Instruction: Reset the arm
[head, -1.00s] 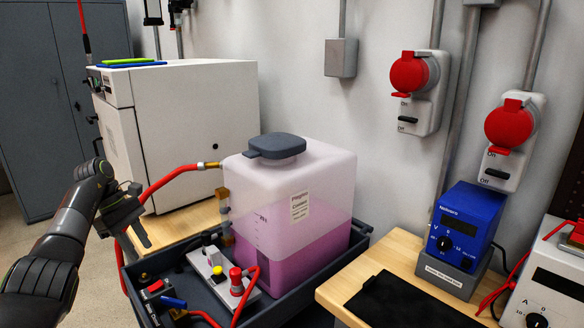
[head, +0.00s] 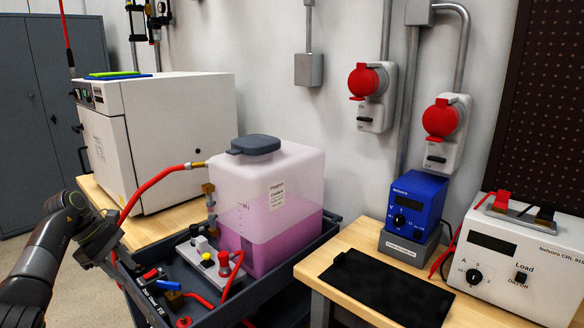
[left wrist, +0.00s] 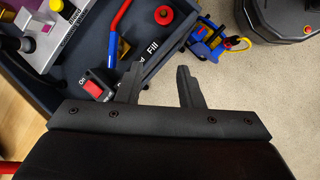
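My left arm comes in from the left in the head view. Its gripper (head: 112,258) hangs beside the left edge of the dark cart (head: 331,228), apart from the tank. In the left wrist view the two fingers (left wrist: 160,84) stand apart with nothing between them. My right gripper is in neither view.
On the cart stand a tank of pink liquid (head: 285,215) and a valve panel; a red hose (head: 150,185) arches close to my left gripper. A white oven (head: 180,130) stands behind. At right, a bench holds a blue meter (head: 412,210), a black mat (head: 385,290) and a load box (head: 510,262).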

